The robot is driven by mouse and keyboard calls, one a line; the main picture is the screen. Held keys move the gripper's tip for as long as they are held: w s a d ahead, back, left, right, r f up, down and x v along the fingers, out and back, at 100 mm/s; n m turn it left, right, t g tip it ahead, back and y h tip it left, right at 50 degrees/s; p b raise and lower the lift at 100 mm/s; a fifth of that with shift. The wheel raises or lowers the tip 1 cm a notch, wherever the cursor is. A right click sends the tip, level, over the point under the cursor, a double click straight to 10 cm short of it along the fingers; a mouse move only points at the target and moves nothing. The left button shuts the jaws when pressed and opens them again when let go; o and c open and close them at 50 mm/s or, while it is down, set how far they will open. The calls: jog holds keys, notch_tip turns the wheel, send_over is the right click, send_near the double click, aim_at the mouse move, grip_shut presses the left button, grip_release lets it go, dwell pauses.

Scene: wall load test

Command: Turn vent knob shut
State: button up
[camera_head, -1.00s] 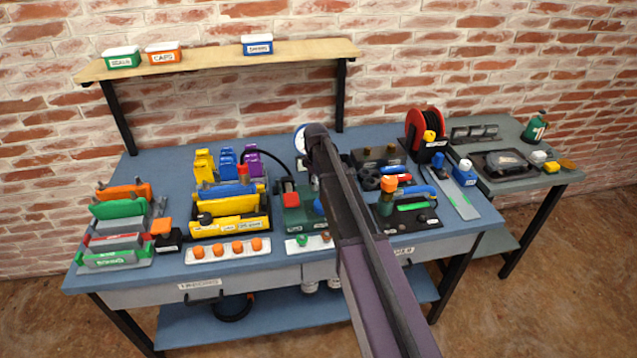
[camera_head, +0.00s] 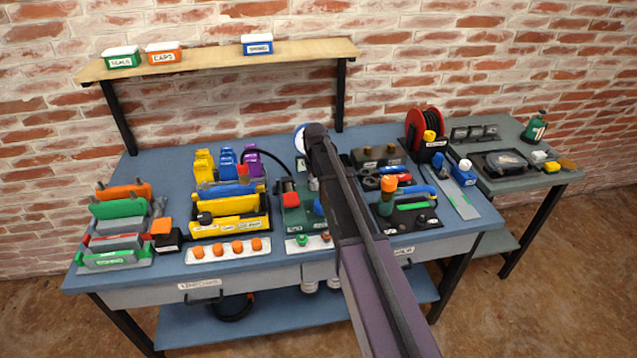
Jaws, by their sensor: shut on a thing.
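A green test block (camera_head: 293,222) stands near the middle of the bench, with a red part (camera_head: 290,200) on its left side. A blue knob-like part (camera_head: 319,207) shows at its right, partly covered by my arm; I cannot tell whether it is the vent knob. A round white gauge-like disc with a blue rim (camera_head: 299,140) stands behind, beside the top of my arm. My arm reaches in from the lower right over the block. My gripper's fingers are hidden behind the arm, so its hold on anything cannot be seen.
A black hose (camera_head: 262,152) arches to the block. A yellow rack (camera_head: 232,228) is at left, and a tray of orange knobs (camera_head: 228,251) lies in front. A black plate with an orange-topped valve (camera_head: 388,184) is close to my arm's right. A red reel (camera_head: 424,125) stands behind.

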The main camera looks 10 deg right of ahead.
jog(key=m, duration=0.6)
jog(key=shift+w+a+m, duration=0.1)
jog(key=shift+m, duration=0.2)
jog(key=m, duration=0.5)
jog(key=shift+w, duration=0.1)
jog(key=o, duration=1.2)
jog(key=shift+c, duration=0.2)
jog(key=shift+r, duration=0.1)
